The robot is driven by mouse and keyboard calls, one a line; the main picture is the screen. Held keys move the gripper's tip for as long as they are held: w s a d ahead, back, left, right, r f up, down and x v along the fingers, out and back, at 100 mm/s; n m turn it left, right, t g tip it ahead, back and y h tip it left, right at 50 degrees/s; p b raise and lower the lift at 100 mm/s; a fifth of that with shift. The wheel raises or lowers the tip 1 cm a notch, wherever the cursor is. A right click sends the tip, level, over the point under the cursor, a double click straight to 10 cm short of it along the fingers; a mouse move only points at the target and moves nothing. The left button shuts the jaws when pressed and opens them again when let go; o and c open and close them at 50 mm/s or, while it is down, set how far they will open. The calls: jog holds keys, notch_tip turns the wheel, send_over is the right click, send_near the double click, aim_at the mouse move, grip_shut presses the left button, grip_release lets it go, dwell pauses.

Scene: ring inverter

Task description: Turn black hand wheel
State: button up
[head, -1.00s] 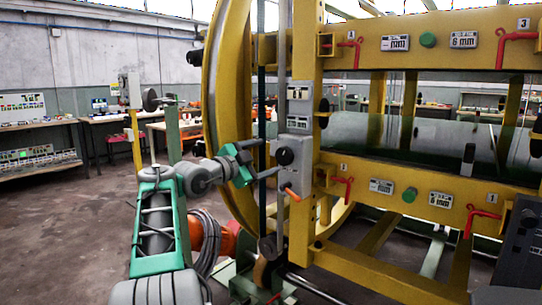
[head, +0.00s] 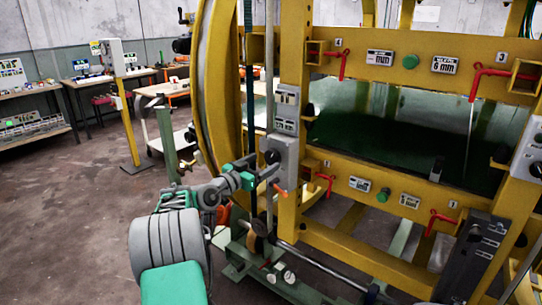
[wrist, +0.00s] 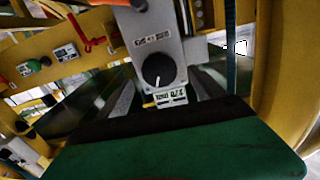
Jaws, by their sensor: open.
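The black hand wheel (head: 272,156) appears as a small round black knob on the front of a grey control box (head: 285,125) fixed to the yellow frame. In the wrist view it faces the camera, near the middle, as a black knob (wrist: 159,68) with a white mark, above an upside-down label. My gripper (head: 270,170) is open and empty, just in front of the box and close to the knob in the head view. I cannot tell whether it touches. A green and black part of my gripper fills the lower wrist view.
An orange-tipped lever (head: 281,190) sticks out below the knob, close to my gripper. The yellow frame (head: 300,60) carries red clamps (head: 325,182) at the right. A metal shaft (head: 330,268) runs low at the front. Floor at the left (head: 80,220) is free.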

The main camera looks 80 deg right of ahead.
aim_at(270, 158)
jog(key=x, duration=0.5)
jog(key=shift+s+d+r, duration=0.1)
jog(key=shift+s, duration=0.05)
jog(key=shift+c, duration=0.2)
jog(key=c, duration=1.4)
